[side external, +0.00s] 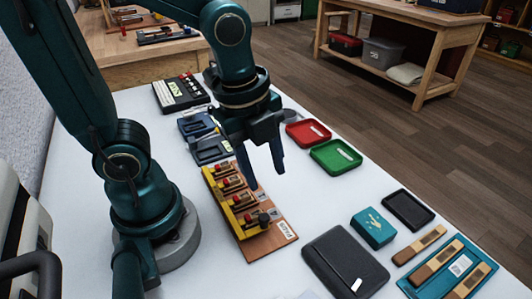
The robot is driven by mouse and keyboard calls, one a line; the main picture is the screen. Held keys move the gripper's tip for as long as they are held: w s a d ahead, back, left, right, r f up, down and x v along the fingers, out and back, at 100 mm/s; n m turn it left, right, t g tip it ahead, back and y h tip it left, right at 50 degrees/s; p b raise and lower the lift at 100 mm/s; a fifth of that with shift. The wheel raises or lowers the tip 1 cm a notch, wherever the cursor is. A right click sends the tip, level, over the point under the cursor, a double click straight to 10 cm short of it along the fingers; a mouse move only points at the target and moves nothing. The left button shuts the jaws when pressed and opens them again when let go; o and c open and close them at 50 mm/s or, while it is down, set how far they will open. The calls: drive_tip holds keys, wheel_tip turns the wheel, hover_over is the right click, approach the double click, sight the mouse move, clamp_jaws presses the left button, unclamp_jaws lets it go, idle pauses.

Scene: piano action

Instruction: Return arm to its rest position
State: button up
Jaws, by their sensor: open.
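My gripper (262,173) points down over the table, above the far end of a wooden board (269,238) that carries a yellow frame and several small piano-action parts with red tops (226,182). Its two dark fingers are apart and nothing shows between them. The fingers overlap the board's right edge in this view, and I cannot tell how high they are above it. My arm reaches up from its round base left of the board and bends over it.
Red (308,132) and green (336,156) trays lie right of my gripper. A dark folder (345,262), a teal box (373,228), a black tray (408,209) and a teal tray with wooden pieces (406,288) are nearer. Dark blue trays (209,150) lie behind. White table between is clear.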

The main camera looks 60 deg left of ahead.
drive_tip(key=r+n+t, duration=0.1)
drive_tip(key=n, duration=0.5)
drive_tip(key=s+a+r+n+t, duration=0.1)
drive_tip(key=n, duration=0.4)
drive_tip(key=s+a+r+n+t, duration=0.1)
drive_tip(key=r+n, duration=0.1)
drive_tip(key=n, duration=0.4)
drive_tip(key=shift+s+a+n, duration=0.1)
drive_tip(key=shift+s+n, duration=0.05)
drive_tip(key=shift+n, duration=0.15)
